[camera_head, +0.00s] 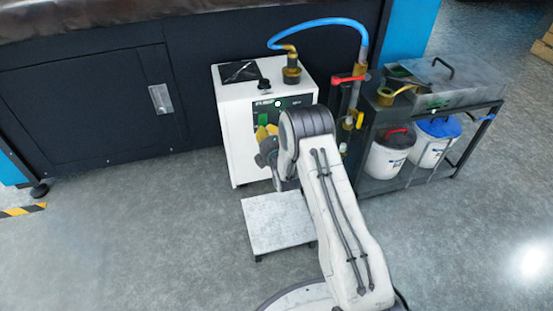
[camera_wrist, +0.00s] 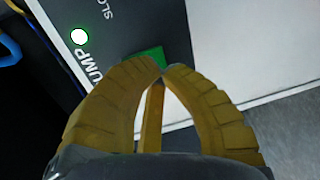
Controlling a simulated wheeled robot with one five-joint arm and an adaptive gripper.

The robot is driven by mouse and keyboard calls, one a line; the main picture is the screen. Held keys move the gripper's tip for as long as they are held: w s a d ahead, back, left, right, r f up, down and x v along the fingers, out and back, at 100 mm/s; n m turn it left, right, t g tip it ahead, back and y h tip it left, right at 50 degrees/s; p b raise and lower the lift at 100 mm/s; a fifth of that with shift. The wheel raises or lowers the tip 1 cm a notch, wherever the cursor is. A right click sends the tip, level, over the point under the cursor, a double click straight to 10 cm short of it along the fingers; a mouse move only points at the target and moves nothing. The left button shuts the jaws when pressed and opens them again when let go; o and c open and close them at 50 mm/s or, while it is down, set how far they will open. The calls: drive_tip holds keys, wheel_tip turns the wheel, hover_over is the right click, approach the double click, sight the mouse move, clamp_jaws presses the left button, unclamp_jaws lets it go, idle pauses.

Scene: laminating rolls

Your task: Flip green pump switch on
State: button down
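The green switch (camera_wrist: 152,57) shows as a green block on the dark panel (camera_wrist: 125,20), just beyond my fingertips and partly hidden by them. The word "PUMP" and a bright white lamp with a green rim (camera_wrist: 79,36) are beside it. My gripper (camera_wrist: 162,68) has its yellow fingers drawn together, tips almost meeting, with nothing seen held between them. I cannot tell whether the tips touch the switch. In the head view my gripper (camera_head: 266,130) is in front of the white cabinet (camera_head: 238,130); the lamp (camera_head: 278,103) shows above it, and green shows behind the fingers.
A low grey platform (camera_head: 270,222) stands before the cabinet. A blue hose (camera_head: 318,22) runs from the cabinet top to pipework with a red valve handle (camera_head: 350,79). A dark rack (camera_head: 420,178) with white buckets stands at right. The floor at left is clear.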

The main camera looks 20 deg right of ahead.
drive_tip(key=s+p, duration=0.3)
drive_tip(key=s, duration=0.7)
drive_tip(key=shift+s+f, duration=0.2)
drive_tip(key=shift+s, duration=0.15)
idle(0.4)
